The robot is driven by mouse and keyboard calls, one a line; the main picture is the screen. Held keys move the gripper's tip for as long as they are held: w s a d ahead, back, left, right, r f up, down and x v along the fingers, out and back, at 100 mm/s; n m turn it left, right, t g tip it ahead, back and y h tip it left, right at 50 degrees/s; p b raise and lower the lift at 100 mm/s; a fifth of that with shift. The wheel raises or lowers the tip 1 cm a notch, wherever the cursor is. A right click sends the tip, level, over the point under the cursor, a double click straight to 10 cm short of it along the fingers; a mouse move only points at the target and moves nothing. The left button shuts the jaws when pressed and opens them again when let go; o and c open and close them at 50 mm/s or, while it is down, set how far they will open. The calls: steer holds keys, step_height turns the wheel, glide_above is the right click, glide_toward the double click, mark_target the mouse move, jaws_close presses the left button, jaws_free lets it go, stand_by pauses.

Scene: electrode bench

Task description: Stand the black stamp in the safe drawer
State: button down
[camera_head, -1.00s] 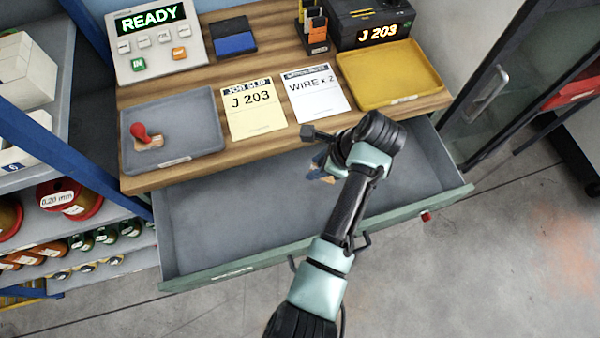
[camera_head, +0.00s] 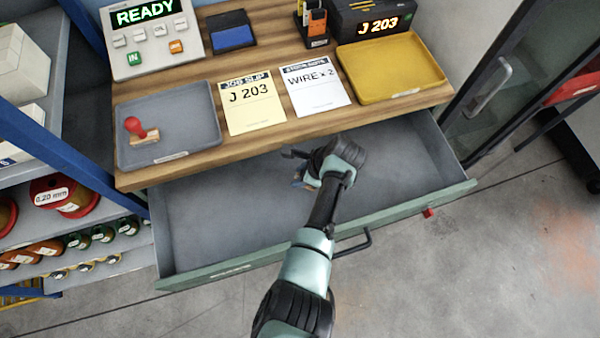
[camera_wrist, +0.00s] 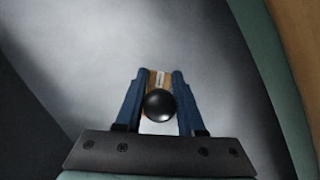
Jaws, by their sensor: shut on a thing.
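The black stamp (camera_wrist: 159,104) is between the two blue fingers of my gripper (camera_wrist: 159,92) in the wrist view. Its round black knob faces the camera and its wooden base shows behind. My gripper is shut on it. In the head view my gripper (camera_head: 299,182) is over or inside the open safe drawer (camera_head: 215,215), near its middle, and the arm hides most of the stamp. The drawer's grey floor looks bare around the gripper. I cannot tell whether the stamp touches the floor.
A red-knobbed stamp (camera_head: 137,129) stands in the grey tray (camera_head: 190,105) on the bench. A yellow tray (camera_head: 390,70), a job slip (camera_head: 253,107) and a wire note (camera_head: 316,90) lie above the drawer. The drawer front (camera_head: 400,210) and side walls bound the space.

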steer(key=shift+f, duration=0.2)
steer(key=c, duration=0.5)
jaws_free()
steer(key=shift+r, duration=0.1)
steer(key=p+v, duration=0.2)
steer(key=v, duration=1)
steer(key=shift+p, duration=0.3)
steer(key=shift+r, duration=0.1)
